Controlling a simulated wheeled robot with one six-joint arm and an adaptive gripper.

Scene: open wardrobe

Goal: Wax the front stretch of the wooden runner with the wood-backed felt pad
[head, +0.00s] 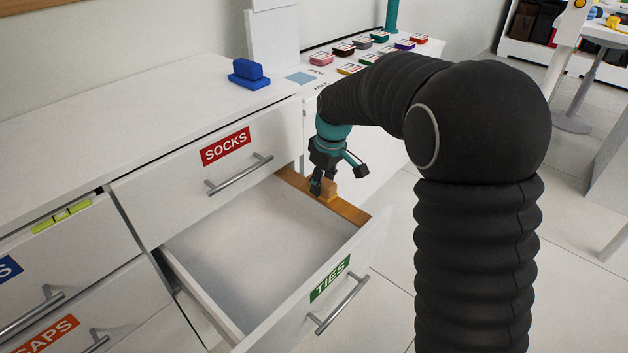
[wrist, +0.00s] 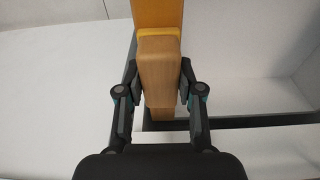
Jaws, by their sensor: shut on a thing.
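The wooden runner (head: 350,212) is an orange-brown strip along the right side of the open TIES drawer (head: 375,240). My gripper (head: 322,186) is shut on the pad, a light wooden block (head: 330,188), over the runner partway along it. In the wrist view the pad (wrist: 158,75) sits between both fingers, lined up with the runner (wrist: 158,12). A yellow band shows at the pad's far end. The pad hides the runner beneath it, and I cannot tell whether its underside touches the wood.
The SOCKS drawer (head: 190,172) above is shut. A blue two-part object (head: 248,72) stands on the dresser top. Several coloured tins (head: 350,68) stand on the white surface behind my arm. The TIES drawer's inside is empty where visible.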

